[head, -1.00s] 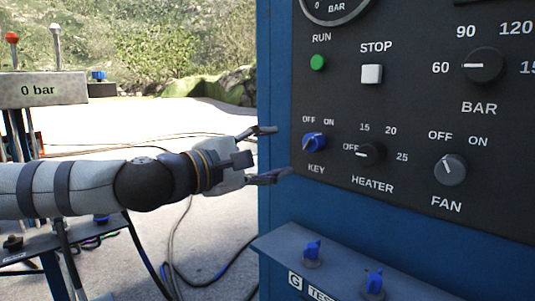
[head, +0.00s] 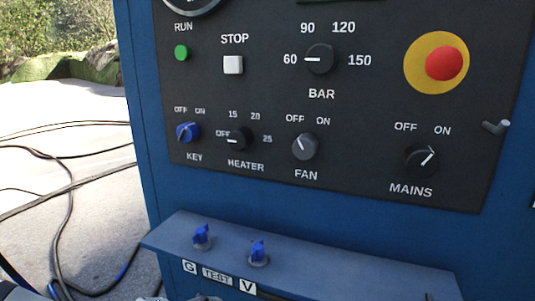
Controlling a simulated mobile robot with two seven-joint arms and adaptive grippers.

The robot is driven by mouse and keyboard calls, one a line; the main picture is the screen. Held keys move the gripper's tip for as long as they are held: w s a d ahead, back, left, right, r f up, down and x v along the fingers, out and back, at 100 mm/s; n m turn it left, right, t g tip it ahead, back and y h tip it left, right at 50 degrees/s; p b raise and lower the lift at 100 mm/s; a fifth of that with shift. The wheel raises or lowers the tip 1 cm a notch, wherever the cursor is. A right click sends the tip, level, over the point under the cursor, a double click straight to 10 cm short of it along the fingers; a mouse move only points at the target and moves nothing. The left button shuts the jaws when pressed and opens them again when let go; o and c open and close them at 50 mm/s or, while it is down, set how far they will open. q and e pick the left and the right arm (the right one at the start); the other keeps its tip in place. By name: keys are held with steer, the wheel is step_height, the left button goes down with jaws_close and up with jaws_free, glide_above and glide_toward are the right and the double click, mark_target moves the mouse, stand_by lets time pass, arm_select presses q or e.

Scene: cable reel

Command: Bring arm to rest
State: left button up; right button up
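Neither gripper can be made out in the head view. Small grey slivers at the bottom left edge may be part of my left arm, but too little shows to tell. The blue key switch (head: 187,132) is on the dark control panel (head: 350,185), and nothing touches it. The heater knob (head: 238,139) points to OFF and the fan knob (head: 304,147) points toward OFF. The mains knob (head: 421,160) points toward ON. The bar knob (head: 320,59) points to 60.
A ledge (head: 330,258) with two blue valves, (head: 202,236) and (head: 258,253), juts out below the panel. A red emergency button (head: 443,63) on a yellow disc is at upper right. Cables (head: 68,200) lie on the ground at left. The space before the panel looks clear.

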arm_select(q)
steer(key=s+f+m+g+y+p, duration=0.1)
steer(key=s+f+m+g, duration=0.1)
steer(key=s+f, duration=0.35)
steer(key=s+f+m+g+p, duration=0.1)
steer(key=s+f+m+g, duration=0.15)
steer(key=s, duration=0.65)
steer(key=s+a+f+m+g+y+p, duration=0.1)
steer(key=s+a+m+g, duration=0.1)
steer(key=s, duration=0.6)
steer(key=s+a+f+m+g+y+p, duration=0.1)
steer(key=s+a+m+y, duration=0.1)
steer(key=s+a, duration=0.3)
steer(key=s+a+f+m+g+y+p, duration=0.1)
steer(key=s+a+m+g+p, duration=0.1)
steer(key=s, duration=0.9)
steer(key=shift+s+a+f+m+g+y, duration=0.2)
steer(key=shift+a+m+g+y, duration=0.2)
steer(key=shift+a, duration=0.35)
arm_select(e)
steer(key=w+r+t, duration=0.2)
steer(key=w+r, duration=0.5)
steer(key=shift+r+t, duration=0.35)
steer(key=shift+t, duration=0.05)
